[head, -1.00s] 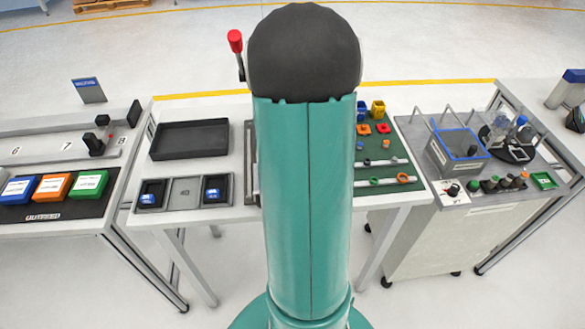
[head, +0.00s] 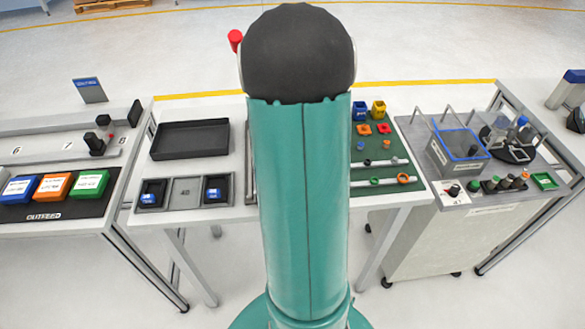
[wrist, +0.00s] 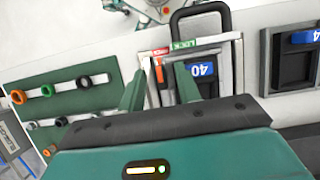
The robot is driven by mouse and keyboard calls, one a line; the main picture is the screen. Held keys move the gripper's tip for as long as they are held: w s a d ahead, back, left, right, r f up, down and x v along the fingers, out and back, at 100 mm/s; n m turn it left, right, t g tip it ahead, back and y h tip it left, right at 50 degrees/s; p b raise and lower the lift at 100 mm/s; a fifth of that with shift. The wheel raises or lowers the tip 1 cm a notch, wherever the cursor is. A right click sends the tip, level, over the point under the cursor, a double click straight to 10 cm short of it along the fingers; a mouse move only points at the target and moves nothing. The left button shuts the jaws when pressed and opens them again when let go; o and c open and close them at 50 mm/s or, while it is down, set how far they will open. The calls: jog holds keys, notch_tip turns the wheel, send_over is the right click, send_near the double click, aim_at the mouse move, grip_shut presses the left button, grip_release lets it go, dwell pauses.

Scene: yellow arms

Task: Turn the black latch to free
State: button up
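The fingers reach over a light metal frame (wrist: 237,65) with a red and green label strip (wrist: 182,45); the green part reads "LOCK". A black U-shaped loop (wrist: 228,12) rises at the far side of this frame. I cannot tell whether the loop is the latch or a handle. A small orange-red piece (wrist: 159,73) and a blue tag marked 40 (wrist: 201,70) show by the fingers. In the head view my arm hides most of this fixture.
A green board (head: 375,150) with rings on rods lies right of my arm; it also shows in the wrist view (wrist: 60,82). A black tray (head: 190,139) and a bin row (head: 186,191) stand left. A blue-rimmed box (head: 461,145) stands on the right bench.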

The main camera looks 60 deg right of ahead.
jog(key=shift+r, duration=0.45)
notch_tip(320, 180, up, 3)
jog(key=shift+s+a+f, duration=0.1)
jog(key=shift+a, duration=0.05)
jog(key=s+a+r, duration=0.9)
jog(key=a, duration=0.1)
jog(key=shift+a+r, duration=0.15)
